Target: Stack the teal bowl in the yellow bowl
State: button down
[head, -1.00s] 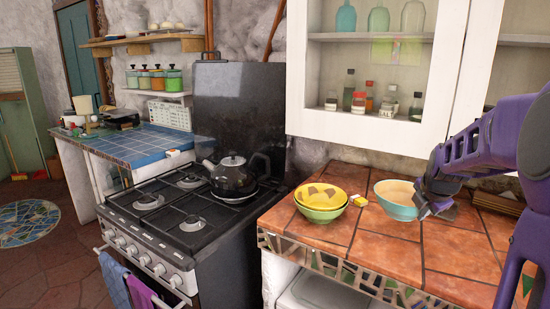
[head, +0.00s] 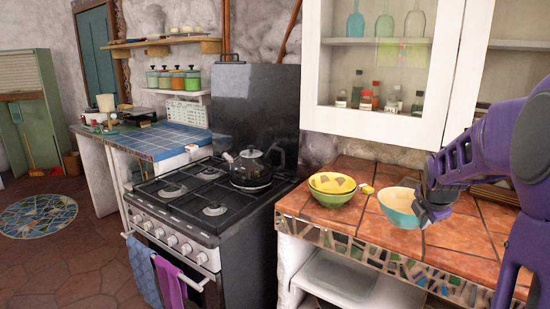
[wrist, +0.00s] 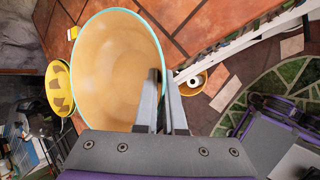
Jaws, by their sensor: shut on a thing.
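The teal bowl (head: 400,207) has a teal outside and rim and a tan inside. My gripper (head: 434,207) is shut on its right rim in the head view. In the wrist view the fingers (wrist: 167,102) pinch the rim of the teal bowl (wrist: 110,60). The bowl looks slightly tilted; I cannot tell how far it is above the counter. The yellow bowl (head: 332,183), with brown patches inside, sits on the counter to the left, apart from it, with a green bowl side below its rim. It also shows at the left in the wrist view (wrist: 57,88).
The tiled counter (head: 345,231) has a mosaic front edge. A small yellow-and-white item (head: 366,189) lies between the bowls. The stove with a black kettle (head: 250,168) stands to the left. A white cabinet (head: 385,122) hangs above the counter's back.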

jog(key=s+a+f+m+g+h, duration=0.1)
jog(key=s+a+f+m+g, duration=0.4)
jog(key=a+f+m, duration=0.4)
jog(key=s+a+f+m+g+h, duration=0.2)
jog(key=s+a+f+m+g, duration=0.3)
jog(key=a+f+m, duration=0.5)
jog(key=a+f, duration=0.1)
jog(key=a, duration=0.2)
jog(key=shift+s+f, duration=0.2)
jog(key=shift+s, duration=0.2)
jog(key=shift+a, duration=0.1)
notch_tip(320, 180, up, 4)
jog(key=p, duration=0.4)
jog(key=shift+w+r, duration=0.15)
